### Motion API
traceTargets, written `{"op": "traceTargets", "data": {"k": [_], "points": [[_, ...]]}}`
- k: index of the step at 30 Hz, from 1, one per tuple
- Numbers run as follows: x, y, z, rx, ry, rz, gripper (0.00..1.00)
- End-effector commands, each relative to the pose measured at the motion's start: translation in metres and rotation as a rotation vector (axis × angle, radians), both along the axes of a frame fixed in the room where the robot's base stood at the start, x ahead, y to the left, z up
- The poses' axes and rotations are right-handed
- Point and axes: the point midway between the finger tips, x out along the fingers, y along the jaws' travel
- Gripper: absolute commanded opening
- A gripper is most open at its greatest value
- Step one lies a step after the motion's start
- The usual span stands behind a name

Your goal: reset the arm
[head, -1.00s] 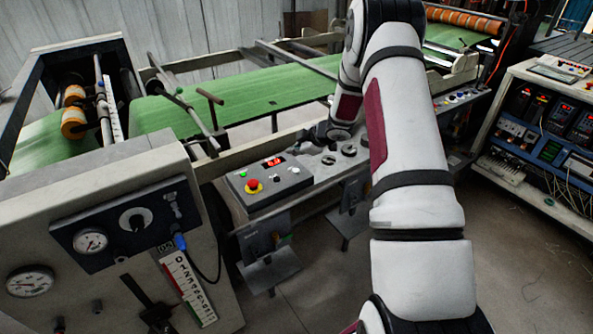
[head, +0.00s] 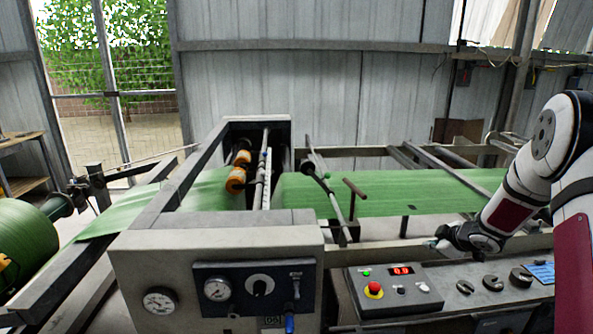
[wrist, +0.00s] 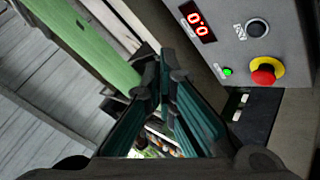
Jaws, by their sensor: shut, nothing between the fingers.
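My gripper (head: 440,240) is at the right of the head view, above the rear edge of the machine's control ledge, with my arm reaching in from the right edge. In the wrist view my gripper (wrist: 163,78) shows its two dark teal-sided fingers meeting at the tips, shut with nothing held. The control box (head: 388,299) sits left of and below the gripper, with a red mushroom button (head: 374,289), a green light and a red digital display. The display (wrist: 196,20) also shows in the wrist view beside the fingers. The fingers look apart from the box.
The green sheet (head: 350,195) runs across behind the gripper, with rails and a T-handle bar (head: 354,189) over it. A grey gauge cabinet (head: 200,250) stands at left. Dark knobs (head: 492,283) sit on the ledge right of the box.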

Motion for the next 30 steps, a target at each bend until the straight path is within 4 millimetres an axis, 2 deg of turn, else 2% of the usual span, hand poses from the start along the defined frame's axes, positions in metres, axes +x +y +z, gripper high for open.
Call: {"op": "traceTargets", "data": {"k": [1, 6, 11, 15, 21, 25, 30], "points": [[0.0, 0.004, 0.03, -0.018, -0.016, -0.04, 0.0], [-0.019, 0.016, 0.108, -0.042, -0.032, -0.201, 0.0], [-0.054, 0.035, 0.169, -0.028, -0.038, -0.346, 0.0], [-0.097, 0.057, 0.21, 0.011, -0.03, -0.461, 0.0], [-0.17, 0.095, 0.249, 0.104, 0.003, -0.598, 0.0], [-0.223, 0.124, 0.262, 0.184, 0.044, -0.666, 0.0], [-0.295, 0.164, 0.264, 0.304, 0.121, -0.726, 0.0]]}}
